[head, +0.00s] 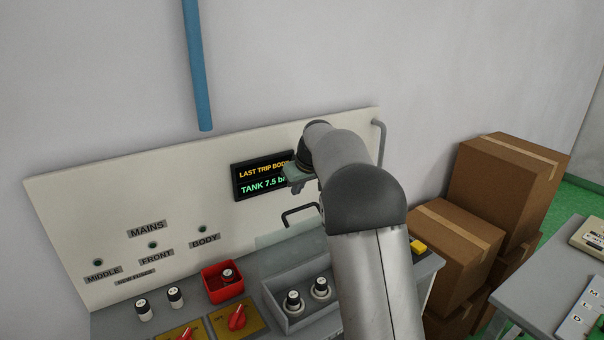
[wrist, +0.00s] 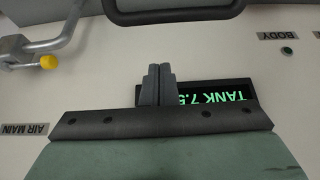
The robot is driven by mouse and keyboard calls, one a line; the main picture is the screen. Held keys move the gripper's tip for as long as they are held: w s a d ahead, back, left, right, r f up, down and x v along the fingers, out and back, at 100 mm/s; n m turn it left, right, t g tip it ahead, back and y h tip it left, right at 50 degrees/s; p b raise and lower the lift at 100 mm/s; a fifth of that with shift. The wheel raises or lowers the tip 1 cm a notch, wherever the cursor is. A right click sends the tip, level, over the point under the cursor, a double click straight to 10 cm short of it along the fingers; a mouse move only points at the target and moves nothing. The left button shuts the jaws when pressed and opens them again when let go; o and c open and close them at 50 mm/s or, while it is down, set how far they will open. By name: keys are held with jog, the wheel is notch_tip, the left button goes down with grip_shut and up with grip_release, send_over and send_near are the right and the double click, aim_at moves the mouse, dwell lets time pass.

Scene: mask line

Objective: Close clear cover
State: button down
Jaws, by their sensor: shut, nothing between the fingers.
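The clear cover (head: 283,238) is a faint see-through panel. It stands raised at the back of a grey open-topped box (head: 284,319) holding two black-and-white knobs (head: 293,301). A black bar handle (head: 300,208) is at the cover's upper edge; in the wrist view a black handle (wrist: 165,18) crosses the top of the picture. My gripper (head: 297,186) is above the handle, in front of the display. In the wrist view its fingers (wrist: 158,72) are together and empty, with a visible gap to the handle. My arm hides part of the cover's right side.
A display panel (head: 248,183) on the cream backboard (head: 120,190) is close behind my gripper. A grey pipe (head: 381,145) is at the board's right edge. A red box (head: 211,285) and red switches (head: 237,318) are left of the grey box. Cardboard boxes (head: 505,190) stand right.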

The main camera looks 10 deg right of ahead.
jog(key=s, duration=0.1)
jog(key=s+f, duration=0.1)
jog(key=s+d, duration=0.1)
jog(key=shift+f+p, duration=0.3)
jog(key=shift+p, duration=0.1)
jog(key=shift+s+d+f+b, duration=0.1)
jog(key=shift+b, duration=0.2)
